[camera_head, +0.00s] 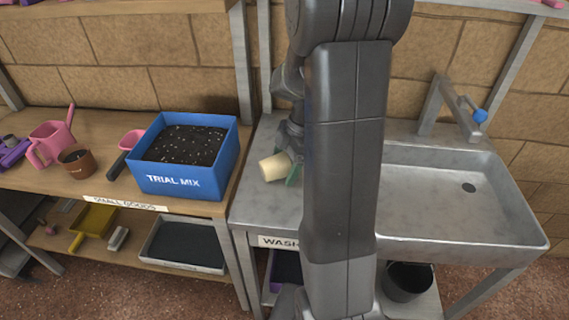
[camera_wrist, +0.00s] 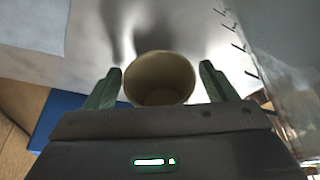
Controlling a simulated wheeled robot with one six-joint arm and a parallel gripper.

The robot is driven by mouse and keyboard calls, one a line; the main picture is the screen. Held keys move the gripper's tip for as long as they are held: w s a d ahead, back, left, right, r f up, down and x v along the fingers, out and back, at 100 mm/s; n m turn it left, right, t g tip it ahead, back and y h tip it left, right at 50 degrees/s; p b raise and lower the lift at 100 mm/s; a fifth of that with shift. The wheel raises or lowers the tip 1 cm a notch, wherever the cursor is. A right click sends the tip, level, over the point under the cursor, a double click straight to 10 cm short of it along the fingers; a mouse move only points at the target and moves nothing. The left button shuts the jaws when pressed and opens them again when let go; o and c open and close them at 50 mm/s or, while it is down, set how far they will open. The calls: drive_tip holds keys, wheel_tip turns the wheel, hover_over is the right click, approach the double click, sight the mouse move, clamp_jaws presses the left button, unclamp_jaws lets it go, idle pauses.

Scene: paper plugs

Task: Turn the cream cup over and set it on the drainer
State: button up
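The cream cup (camera_head: 275,167) is tipped over to one side above or on the steel worktop left of the sink in the head view; whether it touches the worktop is unclear. In the wrist view the cup (camera_wrist: 160,78) is between my gripper's green fingers, its tan hollow inside facing the camera. My gripper (camera_wrist: 161,82) appears open, with a narrow gap on each side of the cup. In the head view one green finger (camera_head: 294,176) is at the cup's right side. My arm hides the worktop behind it, and I cannot make out the drainer in the head view.
A blue soil box (camera_head: 180,180) labelled TRIAL MIX stands on the wooden bench to the left. The steel sink basin (camera_head: 450,205) with a blue-knobbed tap (camera_head: 478,116) is to the right. A row of dark prongs (camera_wrist: 232,45) shows at the wrist view's right.

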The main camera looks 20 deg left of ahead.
drive_tip(key=v, duration=1.3)
drive_tip(key=shift+r+p, duration=0.3)
drive_tip(key=shift+r, duration=0.1)
drive_tip(key=shift+d, duration=0.1)
drive_tip(key=x, duration=1)
drive_tip(key=shift+f, duration=0.1)
